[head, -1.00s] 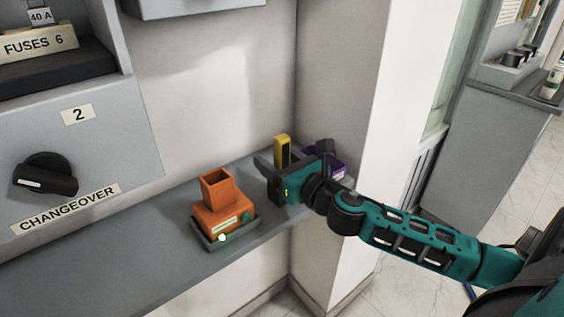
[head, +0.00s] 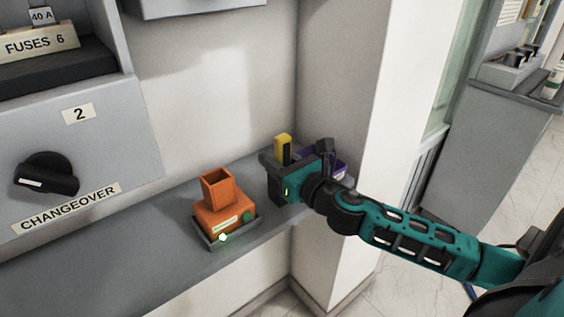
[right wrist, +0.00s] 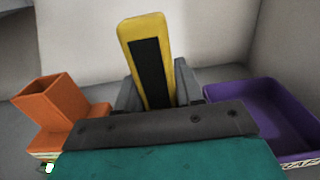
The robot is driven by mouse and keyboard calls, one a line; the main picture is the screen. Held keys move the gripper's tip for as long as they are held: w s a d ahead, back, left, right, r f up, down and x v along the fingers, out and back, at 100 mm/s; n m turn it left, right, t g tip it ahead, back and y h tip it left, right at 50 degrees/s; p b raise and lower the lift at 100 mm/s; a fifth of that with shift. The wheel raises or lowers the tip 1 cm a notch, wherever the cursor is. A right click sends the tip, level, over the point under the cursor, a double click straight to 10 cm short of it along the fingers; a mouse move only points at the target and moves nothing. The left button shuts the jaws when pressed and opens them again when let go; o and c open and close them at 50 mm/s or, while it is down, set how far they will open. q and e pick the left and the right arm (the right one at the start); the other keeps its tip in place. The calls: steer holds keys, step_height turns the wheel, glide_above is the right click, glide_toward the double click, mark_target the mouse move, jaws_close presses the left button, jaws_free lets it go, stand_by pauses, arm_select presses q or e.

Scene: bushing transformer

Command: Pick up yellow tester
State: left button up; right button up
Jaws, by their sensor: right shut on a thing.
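The yellow tester (head: 281,148) stands upright on the grey shelf near the wall corner, with a black panel on its face. In the right wrist view the yellow tester (right wrist: 142,32) rises between the two fingers of my right gripper (right wrist: 157,97). My right gripper (head: 279,166) is shut on it; the fingers hide its lower part. I cannot tell whether its base touches the shelf. My left gripper is not in view.
An orange holder with an open square top (head: 219,205) sits in a grey tray (head: 214,247) left of my gripper. A purple tray (right wrist: 269,117) lies just right of it. The grey shelf (head: 120,262) is clear on the left. Walls rise behind and right.

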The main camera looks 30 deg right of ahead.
steer(key=shift+r, duration=0.1)
steer(key=shift+r+p, duration=3.15)
steer(key=shift+r, duration=11.05)
